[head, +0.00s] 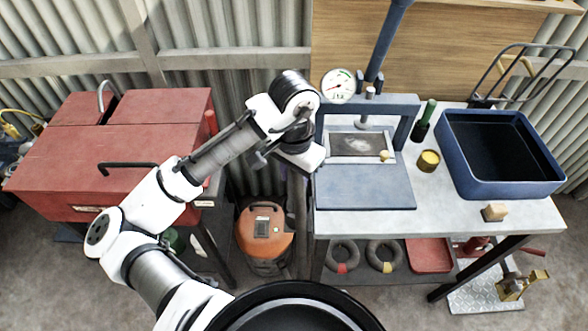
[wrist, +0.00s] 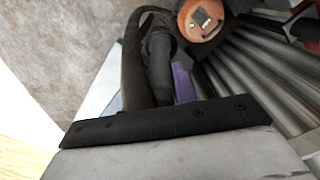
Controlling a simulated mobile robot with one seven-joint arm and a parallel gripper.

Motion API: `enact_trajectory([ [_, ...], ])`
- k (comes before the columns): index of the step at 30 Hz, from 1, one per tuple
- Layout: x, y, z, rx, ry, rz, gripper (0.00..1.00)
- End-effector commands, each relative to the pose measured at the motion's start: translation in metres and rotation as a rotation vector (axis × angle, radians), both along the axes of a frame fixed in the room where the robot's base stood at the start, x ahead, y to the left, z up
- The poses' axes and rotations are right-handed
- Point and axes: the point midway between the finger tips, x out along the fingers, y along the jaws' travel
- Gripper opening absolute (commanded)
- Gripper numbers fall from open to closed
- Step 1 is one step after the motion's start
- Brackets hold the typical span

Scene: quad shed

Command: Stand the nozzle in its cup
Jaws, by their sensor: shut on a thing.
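My gripper (head: 284,156) is in the middle of the head view, left of the press and above the orange vacuum. It is shut on what I take to be the nozzle, a dark piece with a hose (wrist: 160,62) in the wrist view. Its gripped part and tip are hidden. A dark grey upright tube shows just below my gripper in the head view; I cannot tell if it is part of the nozzle. A small yellow cup (head: 428,161) stands upright on the bench, well right of my gripper; I cannot tell if it is the nozzle's cup.
The orange vacuum (head: 265,235) stands on the floor, and also shows in the wrist view (wrist: 201,18). The bench (head: 405,221) carries a blue press (head: 365,188), a green-handled item (head: 425,119), a blue bin (head: 500,190) and a small block (head: 495,212). A red toolbox (head: 75,175) is left.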

Motion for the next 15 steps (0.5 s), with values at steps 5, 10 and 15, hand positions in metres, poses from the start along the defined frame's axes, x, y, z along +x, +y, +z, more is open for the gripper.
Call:
enact_trajectory([
  [5, 0.000, 0.000, -0.006, -0.001, -0.001, -0.001, 0.05],
  [10, 0.000, -0.001, -0.012, -0.001, -0.001, -0.001, 0.05],
  [15, -0.001, -0.001, -0.024, -0.001, 0.001, -0.001, 0.05],
])
